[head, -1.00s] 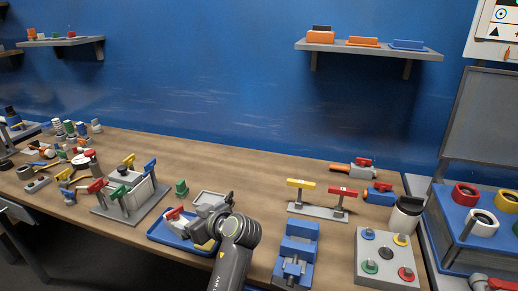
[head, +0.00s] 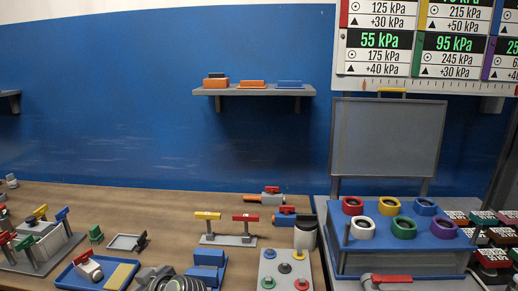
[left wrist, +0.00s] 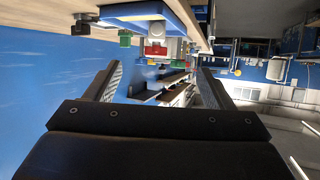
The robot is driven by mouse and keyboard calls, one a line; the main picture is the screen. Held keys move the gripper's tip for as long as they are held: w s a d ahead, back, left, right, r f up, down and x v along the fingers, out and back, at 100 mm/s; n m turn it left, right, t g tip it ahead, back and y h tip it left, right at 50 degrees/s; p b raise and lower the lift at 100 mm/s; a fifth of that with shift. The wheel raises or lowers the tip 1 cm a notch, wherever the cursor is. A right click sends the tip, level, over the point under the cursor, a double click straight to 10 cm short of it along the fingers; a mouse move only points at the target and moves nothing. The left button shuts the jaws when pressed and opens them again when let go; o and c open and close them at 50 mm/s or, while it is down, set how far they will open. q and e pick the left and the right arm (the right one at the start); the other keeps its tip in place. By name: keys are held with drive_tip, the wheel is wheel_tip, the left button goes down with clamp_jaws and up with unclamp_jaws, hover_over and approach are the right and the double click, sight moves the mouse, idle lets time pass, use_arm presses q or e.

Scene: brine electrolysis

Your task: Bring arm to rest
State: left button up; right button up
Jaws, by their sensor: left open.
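My left gripper (left wrist: 159,68) is open in the left wrist view, with its two fingers apart and nothing between them. In the head view, part of my dark arm shows at the bottom edge, in front of the workbench (head: 120,204); its fingertips are not clear there. A blue tray (head: 68,279) with a red-and-white piece (head: 88,266) and a yellow pad (head: 122,276) lies left of the arm. The red-and-white piece also shows at the top of the left wrist view (left wrist: 155,50), apart from the fingers. My right gripper is not in view.
A T-handled stand in yellow and red (head: 228,240), a blue vise (head: 207,269) and a button panel (head: 285,268) stand on the bench. A blue rack with coloured rings (head: 400,245) is at the right. A grey tray (head: 126,243) and green block (head: 95,235) lie behind the arm.

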use_arm(q)
drive_tip(key=s+a+f+m+g+h, duration=0.1)
drive_tip(key=s+a+f+m+h, duration=0.2)
drive_tip(key=s+f, duration=0.5)
drive_tip(key=s+a+f+m+h, duration=0.25)
drive_tip(key=s+f, duration=0.35)
drive_tip(key=s, duration=0.3)
drive_tip(key=s+d+m+g+h, duration=0.1)
drive_tip(key=s+d+m+h, duration=0.15)
drive_tip(key=s, duration=0.55)
drive_tip(key=s+d+m+h, duration=0.2)
drive_tip(key=s+m, duration=0.2)
drive_tip(key=s, duration=0.4)
wheel_tip(320, 180, down, 25)
drive_tip(key=a+g, duration=0.2)
drive_tip(key=s+d+f+h, duration=0.1)
drive_tip(key=s+f, duration=1.3)
drive_tip(key=f, duration=0.2)
drive_tip(key=shift+s+d+f+g, duration=0.15)
drive_tip(key=shift+s+f+g, duration=0.05)
drive_tip(key=shift+g, duration=0.2)
